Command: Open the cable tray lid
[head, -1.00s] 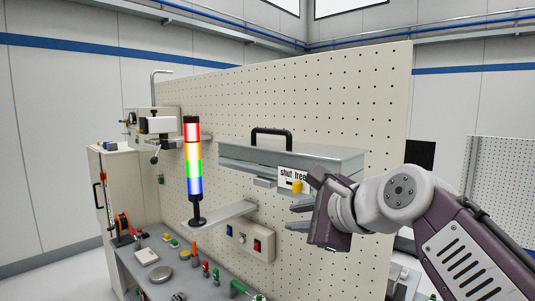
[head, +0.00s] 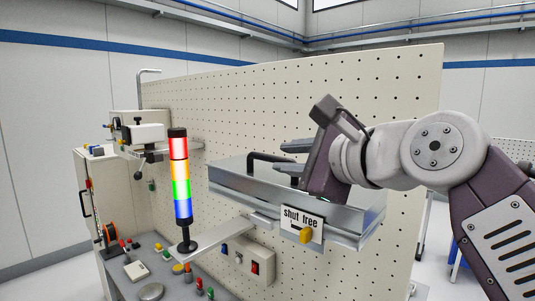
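The grey metal cable tray (head: 345,236) is mounted on the pegboard. Its lid (head: 235,174) lies flat and looks closed, with a black bar handle (head: 262,154) on top. A "shut free" label (head: 302,216) is on the tray's front, and the yellow latch knob (head: 306,236) sits below the word "free". My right gripper (head: 292,158) is above the lid at the handle's right end, its fingers apart. I cannot tell whether the handle's end lies between the fingers; part of it is hidden. My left gripper is not in view.
A lit signal tower (head: 180,175) stands on a shelf (head: 222,237) left of the tray. A switch box (head: 250,261) is on the pegboard below. A bench (head: 160,255) with small parts and tools is at lower left. The pegboard (head: 330,100) rises behind the tray.

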